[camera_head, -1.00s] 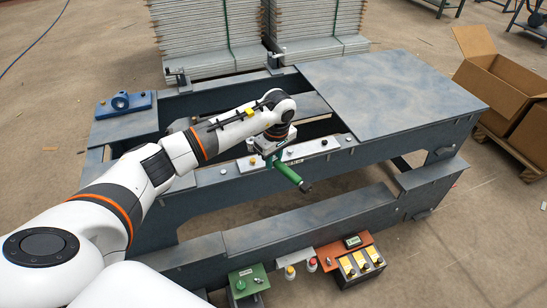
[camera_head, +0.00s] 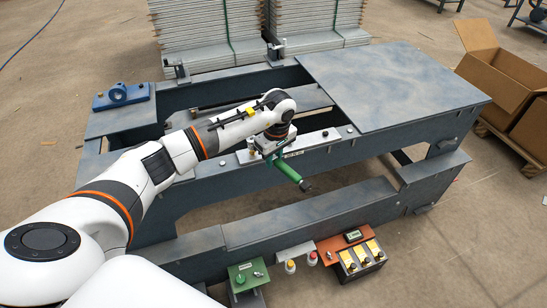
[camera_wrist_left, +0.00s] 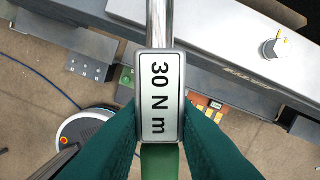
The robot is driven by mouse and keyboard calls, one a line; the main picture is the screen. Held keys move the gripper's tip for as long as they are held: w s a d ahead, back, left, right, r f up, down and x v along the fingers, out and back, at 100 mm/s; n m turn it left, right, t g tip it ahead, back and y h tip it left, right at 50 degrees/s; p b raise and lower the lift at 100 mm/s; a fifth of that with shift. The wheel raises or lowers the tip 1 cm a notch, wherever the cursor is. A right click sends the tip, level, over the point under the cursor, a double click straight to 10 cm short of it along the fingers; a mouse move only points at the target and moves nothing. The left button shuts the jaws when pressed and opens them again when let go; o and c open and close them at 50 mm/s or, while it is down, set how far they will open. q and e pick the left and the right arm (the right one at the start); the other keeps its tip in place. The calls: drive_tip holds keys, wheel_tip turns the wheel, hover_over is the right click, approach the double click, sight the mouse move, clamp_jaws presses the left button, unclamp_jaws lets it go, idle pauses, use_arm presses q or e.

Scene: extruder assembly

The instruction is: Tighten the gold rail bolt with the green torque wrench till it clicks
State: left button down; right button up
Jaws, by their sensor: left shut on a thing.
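The green torque wrench (camera_head: 290,172) is held by my left gripper (camera_head: 272,148) over the pale rail (camera_head: 315,140) on the frame's front beam. Its green handle points down and right, beyond the beam's front edge. In the left wrist view, the teal fingers (camera_wrist_left: 158,125) are shut on the wrench, either side of its "30 N m" label (camera_wrist_left: 158,95). Its shiny shaft runs to the top edge, so the working end is out of that view. A silver bolt head (camera_wrist_left: 275,46) with a yellow mark shows at right.
A blue bracket (camera_head: 121,96) sits on the frame's left end. A flat grey plate (camera_head: 395,85) covers its right part. Cardboard boxes (camera_head: 500,75) stand at right.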

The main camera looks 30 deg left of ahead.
use_arm(q)
drive_tip(key=shift+f+b, duration=1.05)
drive_tip(key=shift+f, duration=0.15)
drive_tip(key=shift+s+a, duration=0.1)
drive_tip(key=s+a+m, duration=0.1)
drive_tip(key=m, duration=0.1)
drive_tip(key=s+m+b, duration=0.1)
drive_tip(key=m, duration=0.1)
drive_tip(key=s+a+m, duration=0.1)
drive_tip(key=s, duration=0.1)
drive_tip(key=shift+a+m+b, duration=0.3)
drive_tip(key=shift+a+m, duration=0.05)
drive_tip(key=shift+m, duration=0.05)
idle(0.9)
drive_tip(key=shift+w+r, duration=0.1)
drive_tip(key=shift+r, duration=0.5)
idle(0.6)
drive_tip(key=shift+r, duration=0.15)
idle(0.4)
drive_tip(key=shift+r, duration=0.3)
